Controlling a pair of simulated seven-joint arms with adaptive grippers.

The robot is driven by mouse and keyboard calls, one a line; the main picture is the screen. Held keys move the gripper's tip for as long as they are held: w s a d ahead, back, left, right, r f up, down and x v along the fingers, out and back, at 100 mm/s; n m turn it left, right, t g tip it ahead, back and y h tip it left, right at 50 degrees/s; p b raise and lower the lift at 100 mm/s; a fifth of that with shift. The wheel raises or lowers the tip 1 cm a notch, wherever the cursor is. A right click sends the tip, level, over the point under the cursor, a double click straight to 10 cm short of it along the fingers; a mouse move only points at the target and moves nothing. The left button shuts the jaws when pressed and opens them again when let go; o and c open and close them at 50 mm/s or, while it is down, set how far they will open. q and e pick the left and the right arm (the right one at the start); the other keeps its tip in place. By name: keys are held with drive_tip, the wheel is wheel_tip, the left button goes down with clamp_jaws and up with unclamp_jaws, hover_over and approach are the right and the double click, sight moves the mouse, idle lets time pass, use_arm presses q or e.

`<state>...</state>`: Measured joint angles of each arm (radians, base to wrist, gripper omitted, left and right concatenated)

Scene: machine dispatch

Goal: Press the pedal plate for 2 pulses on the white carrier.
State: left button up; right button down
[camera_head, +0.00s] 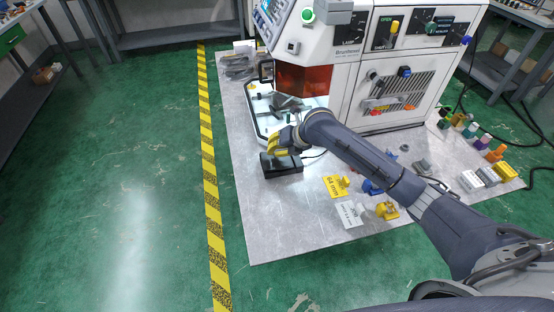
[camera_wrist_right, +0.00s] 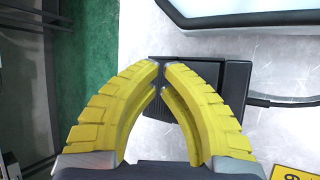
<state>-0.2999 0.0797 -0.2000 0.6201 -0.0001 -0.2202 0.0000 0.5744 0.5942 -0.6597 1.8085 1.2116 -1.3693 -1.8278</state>
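The pedal (camera_head: 285,168) is a low black box on the grey metal table, in front of the white machine. In the right wrist view its black ribbed plate (camera_wrist_right: 233,80) shows behind and between the yellow fingers. My right gripper (camera_head: 274,152) is directly over the pedal's left part, pointing down. Its curved yellow fingers (camera_wrist_right: 161,66) have their tips almost together, with nothing held between them. Whether the tips touch the plate cannot be told. No white carrier can be made out clearly. My left gripper is not in view.
The white machine (camera_head: 345,72) with an orange window stands at the table's back. A yellow tag (camera_head: 334,187) and a white tag (camera_head: 348,214) lie to the right. The table's front left (camera_head: 270,225) is clear.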

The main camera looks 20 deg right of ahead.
drive_tip(key=shift+s+a+f, duration=0.1)
drive_tip(key=shift+f, duration=1.05)
idle(1.2)
drive_tip(key=shift+r, duration=1.2)
drive_tip(key=shift+r, duration=0.1)
drive_tip(key=shift+d+r, duration=0.2)
drive_tip(key=shift+r, duration=0.35)
drive_tip(key=shift+d+r, duration=0.2)
drive_tip(key=shift+r, duration=1.7)
